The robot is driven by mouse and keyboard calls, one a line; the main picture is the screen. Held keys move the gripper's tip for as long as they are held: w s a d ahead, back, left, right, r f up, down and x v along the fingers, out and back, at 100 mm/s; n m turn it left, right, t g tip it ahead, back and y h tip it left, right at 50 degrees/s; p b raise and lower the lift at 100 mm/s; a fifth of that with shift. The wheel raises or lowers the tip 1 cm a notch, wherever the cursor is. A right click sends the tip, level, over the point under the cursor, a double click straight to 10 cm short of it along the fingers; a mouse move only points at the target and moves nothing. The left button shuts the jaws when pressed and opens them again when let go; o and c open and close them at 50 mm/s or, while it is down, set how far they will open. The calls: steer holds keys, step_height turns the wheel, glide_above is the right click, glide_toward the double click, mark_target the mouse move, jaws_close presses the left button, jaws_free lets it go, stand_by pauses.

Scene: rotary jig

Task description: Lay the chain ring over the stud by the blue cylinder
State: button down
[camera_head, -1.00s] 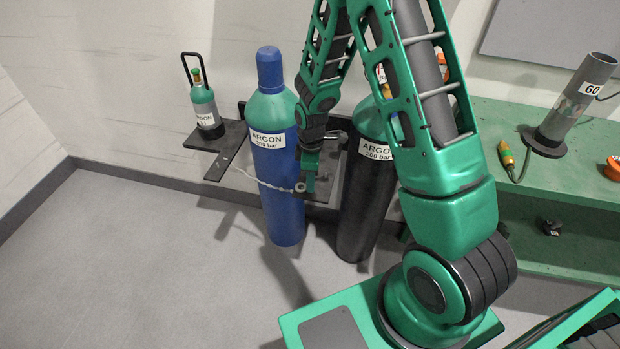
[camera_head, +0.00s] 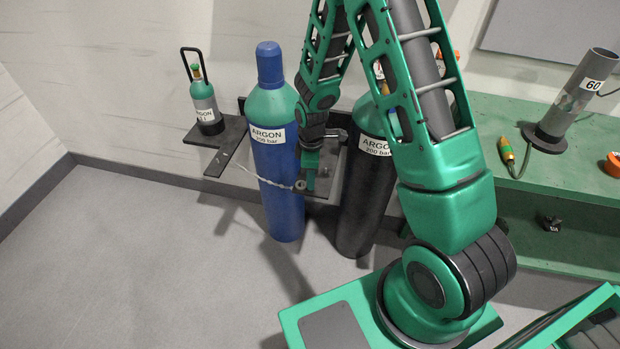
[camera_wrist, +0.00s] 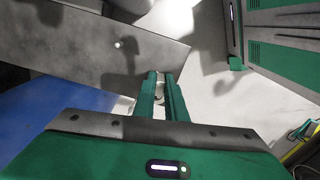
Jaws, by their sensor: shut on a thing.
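The blue cylinder (camera_head: 282,210) has a green shoulder and an ARGON label, and stands upright left of my gripper (camera_head: 306,188). A thin pale chain (camera_head: 258,181) crosses its front. The chain's end ring (camera_head: 299,185) is at my fingertips. In the wrist view my gripper (camera_wrist: 160,80) is shut, with a small pale part of the ring (camera_wrist: 159,88) between the fingers. A small bright round spot, apparently the stud (camera_wrist: 118,44), shows on the grey plate (camera_wrist: 85,45), ahead and left of the fingertips and apart from them. The blue cylinder (camera_wrist: 45,120) fills the lower left there.
A dark cylinder (camera_head: 358,210) with a green shoulder stands right of my gripper, partly behind my arm. A small argon bottle (camera_head: 205,105) stands on the dark bracket (camera_head: 228,145) at left. A green bench (camera_head: 560,180) carries a grey tube (camera_head: 580,95). The floor in front is clear.

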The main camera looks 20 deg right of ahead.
steer(key=c, duration=1.7)
jaws_free()
step_height(320, 180, up, 11)
steer(key=shift+f, duration=0.15)
steer(key=s+d+r+m, duration=0.9)
steer(key=s+d+r, duration=0.2)
steer(key=r, duration=0.2)
steer(key=s+d+r+m, duration=0.1)
steer(key=s+r+m, duration=0.1)
steer(key=s, duration=0.4)
steer(key=s+d+r+m, duration=0.1)
steer(key=s+r+m, duration=0.1)
steer(key=s+m, duration=0.2)
steer(key=s+d+r+m, duration=0.1)
steer(key=s+m, duration=0.3)
steer(key=s, duration=0.5)
steer(key=shift+s+d+r, duration=0.2)
steer(key=shift+d+r, duration=0.2)
